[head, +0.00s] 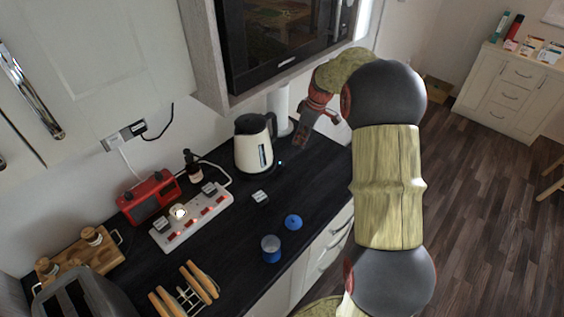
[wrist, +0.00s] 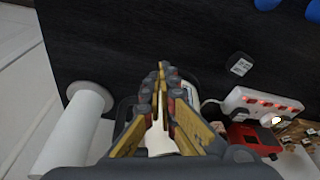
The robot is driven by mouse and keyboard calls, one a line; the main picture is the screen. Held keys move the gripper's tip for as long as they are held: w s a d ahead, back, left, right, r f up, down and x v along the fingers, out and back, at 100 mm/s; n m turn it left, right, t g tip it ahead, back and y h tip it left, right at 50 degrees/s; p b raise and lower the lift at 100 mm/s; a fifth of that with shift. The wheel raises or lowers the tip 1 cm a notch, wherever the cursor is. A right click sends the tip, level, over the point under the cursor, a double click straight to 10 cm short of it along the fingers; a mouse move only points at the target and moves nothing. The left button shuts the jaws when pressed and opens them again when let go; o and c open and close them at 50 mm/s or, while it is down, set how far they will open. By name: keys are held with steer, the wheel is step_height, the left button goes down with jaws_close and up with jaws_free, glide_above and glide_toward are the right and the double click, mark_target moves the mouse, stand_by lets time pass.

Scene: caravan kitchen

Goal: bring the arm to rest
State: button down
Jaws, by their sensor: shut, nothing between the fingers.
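My gripper (head: 302,134) hangs over the back right of the dark worktop, in front of a white paper roll and to the right of the kettle. In the wrist view my gripper (wrist: 160,78) points toward the worktop, with its fingers together and nothing between them. My arm rises on the right side of the head view and bends over toward the wall side. The cream kettle (head: 253,150) stands upright on the worktop; in the wrist view it is mostly hidden behind my fingers.
A white paper roll (wrist: 75,130) stands close beside my gripper. A microwave (head: 285,40) hangs above. A power strip (head: 192,217), red radio (head: 150,197), blue cup (head: 271,248), blue lid (head: 293,222) and toast rack (head: 185,292) occupy the worktop. Open floor (head: 480,210) lies to the right.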

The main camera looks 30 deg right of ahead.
stand_by(0.5)
steer(key=s+a+f+m+g, duration=0.1)
steer(key=s+a+m, duration=0.2)
steer(key=s+m, duration=0.5)
steer(key=s+a+r+t+b, duration=0.1)
steer(key=s+a+r, duration=0.3)
steer(key=s+a, duration=0.2)
steer(key=s+a+r+t+h+b, duration=0.1)
steer(key=s+a+r+t, duration=0.1)
steer(key=s+a+r, duration=0.2)
steer(key=s+a+r+t+b, duration=0.1)
steer(key=s+a+r, duration=0.4)
steer(key=s+a, duration=0.5)
steer(key=s+b, duration=0.1)
steer(key=s, duration=0.4)
steer(key=shift+s+h, duration=0.3)
steer(key=shift+h, duration=0.1)
steer(key=shift+r, duration=0.1)
